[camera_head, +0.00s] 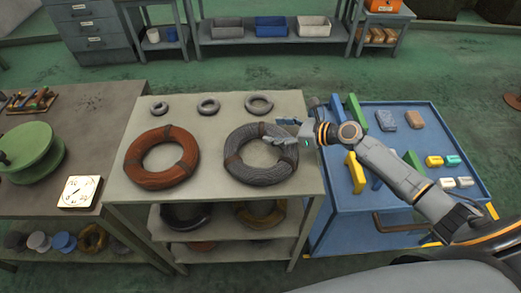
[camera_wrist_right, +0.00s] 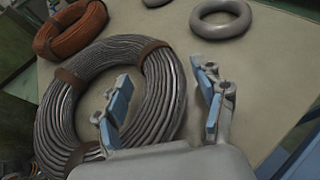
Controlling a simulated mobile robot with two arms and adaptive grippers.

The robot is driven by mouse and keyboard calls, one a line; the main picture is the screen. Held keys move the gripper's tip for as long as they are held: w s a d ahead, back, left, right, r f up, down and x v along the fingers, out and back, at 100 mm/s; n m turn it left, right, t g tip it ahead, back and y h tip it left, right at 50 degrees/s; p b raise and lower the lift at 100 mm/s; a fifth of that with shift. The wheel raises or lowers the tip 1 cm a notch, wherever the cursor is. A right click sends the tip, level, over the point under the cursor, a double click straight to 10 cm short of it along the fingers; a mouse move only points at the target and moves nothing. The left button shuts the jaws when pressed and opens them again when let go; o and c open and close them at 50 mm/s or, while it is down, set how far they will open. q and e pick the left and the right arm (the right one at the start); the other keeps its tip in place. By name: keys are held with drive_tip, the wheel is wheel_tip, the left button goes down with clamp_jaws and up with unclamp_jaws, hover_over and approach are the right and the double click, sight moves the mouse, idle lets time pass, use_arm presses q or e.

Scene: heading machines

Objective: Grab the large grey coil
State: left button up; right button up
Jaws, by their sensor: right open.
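The large grey coil (camera_head: 262,172) lies flat on the right side of the shelf unit's top, with brown bands around it. In the right wrist view the coil (camera_wrist_right: 62,115) fills the left half. My right gripper (camera_head: 275,135) is open over the coil's far right part; the wrist view shows its fingers (camera_wrist_right: 165,105) apart, with the right side of the ring between or just below them. I cannot tell whether they touch it. The gripper hides a little of the coil. My left gripper is not in view.
A large orange-brown coil (camera_head: 161,157) lies to the left on the same shelf top (camera_head: 215,180). Several small grey rings, one at right (camera_head: 259,104), lie behind. A blue cart (camera_head: 345,195) with blocks stands at right, under my right arm.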

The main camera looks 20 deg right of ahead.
clamp_jaws()
idle(0.3)
drive_tip(key=shift+r, duration=0.5)
drive_tip(key=s+r, duration=0.1)
drive_tip(key=r, duration=0.1)
drive_tip(key=s+r, duration=0.1)
drive_tip(key=r, duration=0.1)
drive_tip(key=s+r, duration=0.2)
drive_tip(key=r, duration=0.1)
drive_tip(key=shift+d, duration=0.15)
drive_tip(key=s+r, duration=0.5)
drive_tip(key=s, duration=0.5)
drive_tip(key=shift+d, duration=0.25)
